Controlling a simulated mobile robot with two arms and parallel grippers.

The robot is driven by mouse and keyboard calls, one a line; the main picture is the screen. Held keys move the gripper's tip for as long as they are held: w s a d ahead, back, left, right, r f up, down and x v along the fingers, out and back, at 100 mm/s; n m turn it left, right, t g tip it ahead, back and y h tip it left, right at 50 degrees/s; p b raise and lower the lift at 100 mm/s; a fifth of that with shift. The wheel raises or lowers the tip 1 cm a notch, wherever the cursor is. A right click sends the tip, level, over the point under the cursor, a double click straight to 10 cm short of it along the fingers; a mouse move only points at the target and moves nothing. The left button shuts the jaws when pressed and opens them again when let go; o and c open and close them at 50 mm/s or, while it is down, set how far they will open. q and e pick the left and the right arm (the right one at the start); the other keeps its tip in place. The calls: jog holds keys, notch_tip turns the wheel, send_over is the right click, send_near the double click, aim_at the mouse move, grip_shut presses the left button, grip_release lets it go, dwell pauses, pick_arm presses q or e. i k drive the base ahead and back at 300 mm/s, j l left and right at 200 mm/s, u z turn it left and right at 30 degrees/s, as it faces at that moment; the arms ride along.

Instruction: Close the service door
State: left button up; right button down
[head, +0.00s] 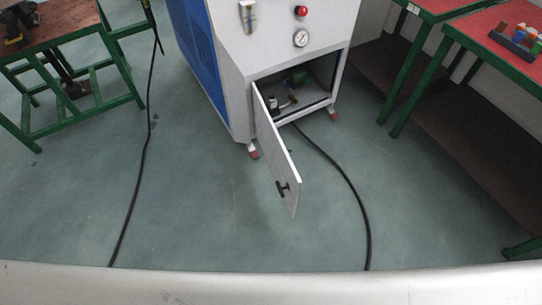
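The service door (275,150) is a light grey panel with a black handle (283,188). It is hinged on the left side of the opening and swung wide open towards me. It belongs to the gas generator (236,75), a white cabinet with blue side panels, a gauge and a red button. The open compartment (318,81) shows a green part and some small fittings inside. Neither of my grippers is in the head view.
A black cable (351,188) runs from the cabinet across the floor; another (148,138) lies to the left. A green-framed table (75,23) stands at left, red-topped tables (480,35) at right. The floor (215,215) around the door is otherwise clear.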

aim_at(283, 171)
jog(key=i+j+z, duration=0.2)
jog(key=j, duration=0.25)
jog(key=i+j+z, duration=0.2)
jog(key=j, duration=0.25)
jog(key=i+j+z, duration=0.15)
jog(key=j, duration=0.35)
jog(key=j+z, duration=0.2)
jog(key=j, duration=0.3)
jog(key=i+j+z, duration=0.2)
jog(key=j, duration=0.35)
jog(key=k, duration=0.05)
